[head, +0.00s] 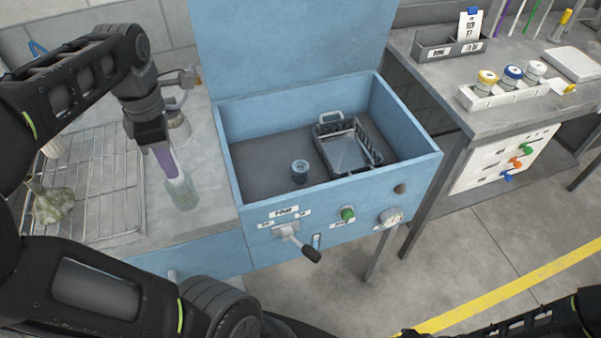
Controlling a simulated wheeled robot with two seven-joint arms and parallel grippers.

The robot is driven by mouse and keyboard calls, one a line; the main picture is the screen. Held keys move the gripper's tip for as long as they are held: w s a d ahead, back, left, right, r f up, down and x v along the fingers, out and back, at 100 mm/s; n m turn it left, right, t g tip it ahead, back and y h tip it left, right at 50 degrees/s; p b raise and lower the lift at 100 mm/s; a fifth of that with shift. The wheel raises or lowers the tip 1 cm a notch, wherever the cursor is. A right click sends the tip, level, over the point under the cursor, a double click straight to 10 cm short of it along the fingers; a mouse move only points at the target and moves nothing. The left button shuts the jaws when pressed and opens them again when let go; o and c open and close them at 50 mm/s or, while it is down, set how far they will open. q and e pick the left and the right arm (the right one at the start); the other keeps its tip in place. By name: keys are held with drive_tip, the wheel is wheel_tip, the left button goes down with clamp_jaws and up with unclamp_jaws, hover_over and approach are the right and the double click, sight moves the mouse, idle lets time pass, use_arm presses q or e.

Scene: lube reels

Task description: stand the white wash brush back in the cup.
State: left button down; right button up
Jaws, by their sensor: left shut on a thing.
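My left gripper (158,145) points down over the grey bench between the wire rack and the blue tank. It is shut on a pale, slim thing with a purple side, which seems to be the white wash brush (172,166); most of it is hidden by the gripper. A clear cup (182,195) stands on the bench just below. The lower end of the brush overlaps the cup's mouth in the picture; I cannot tell whether it is inside. My right gripper is not in view.
A wire rack (98,180) with a greenish piece (50,203) lies left of the cup. The open blue tank (262,172) to the right holds a basket (346,147) and a small round part (300,171). A jar (178,125) stands behind the gripper.

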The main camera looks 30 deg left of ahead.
use_arm(q)
drive_tip(key=shift+f, duration=0.15)
drive_tip(key=c, duration=1)
unclamp_jaws()
drive_tip(key=shift+c, duration=0.2)
wheel_tip(320, 180, up, 8)
drive_tip(key=p, duration=0.3)
drive_tip(key=shift+p, duration=0.35)
drive_tip(key=shift+f, duration=0.1)
